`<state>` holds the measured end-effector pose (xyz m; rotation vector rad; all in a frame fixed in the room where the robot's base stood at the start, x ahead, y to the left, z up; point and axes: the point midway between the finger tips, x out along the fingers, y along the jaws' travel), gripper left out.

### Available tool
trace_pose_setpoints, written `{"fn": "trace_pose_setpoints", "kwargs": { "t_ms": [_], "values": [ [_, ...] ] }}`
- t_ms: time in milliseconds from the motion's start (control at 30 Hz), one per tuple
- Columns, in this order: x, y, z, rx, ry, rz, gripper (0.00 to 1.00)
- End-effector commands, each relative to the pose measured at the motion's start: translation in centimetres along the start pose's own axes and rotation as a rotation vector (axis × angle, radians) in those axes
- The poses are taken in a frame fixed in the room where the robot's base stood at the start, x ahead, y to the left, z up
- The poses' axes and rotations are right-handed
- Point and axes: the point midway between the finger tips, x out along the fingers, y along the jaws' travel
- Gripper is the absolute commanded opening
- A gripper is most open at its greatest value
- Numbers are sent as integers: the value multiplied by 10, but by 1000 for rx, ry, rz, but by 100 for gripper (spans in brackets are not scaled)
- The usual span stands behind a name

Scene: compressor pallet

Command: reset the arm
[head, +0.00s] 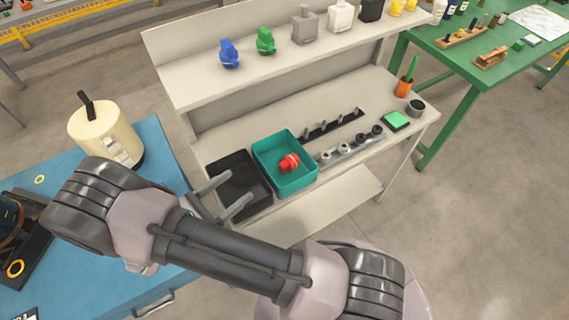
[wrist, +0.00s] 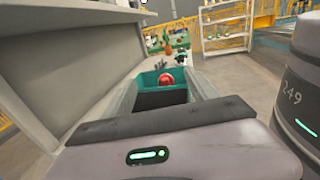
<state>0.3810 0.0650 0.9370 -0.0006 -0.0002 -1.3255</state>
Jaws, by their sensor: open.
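My gripper (head: 237,187) shows in the head view above the black bin (head: 226,165). Its two grey fingers are spread apart with nothing between them. The arm reaches across the lower part of the head view, over the blue workbench edge.
A cream tank (head: 92,130) stands on the blue workbench (head: 150,150) at left. The pale shelf unit (head: 240,128) has an upper board with blue, green and grey parts. Sockets and an orange cup (head: 403,88) sit right of the bins. A green table (head: 480,70) stands at right.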

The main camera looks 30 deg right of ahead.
Motion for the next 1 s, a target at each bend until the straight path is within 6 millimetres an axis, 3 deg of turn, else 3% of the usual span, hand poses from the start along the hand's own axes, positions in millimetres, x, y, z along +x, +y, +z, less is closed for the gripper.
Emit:
{"fn": "trace_pose_setpoints", "kwargs": {
  "t_ms": [400,467,533,633,733,867,1000],
  "values": [
    [0,0,1,4,4,-5,68],
    [4,-2,9,29,34,-41,68],
    [17,-10,31,109,127,-149,68],
    [38,-42,73,321,347,-408,68],
    [45,-81,105,602,586,-687,68],
    [31,-118,138,1032,880,-1027,68],
    [9,-130,172,1512,1155,-1321,68]
  ]
}}
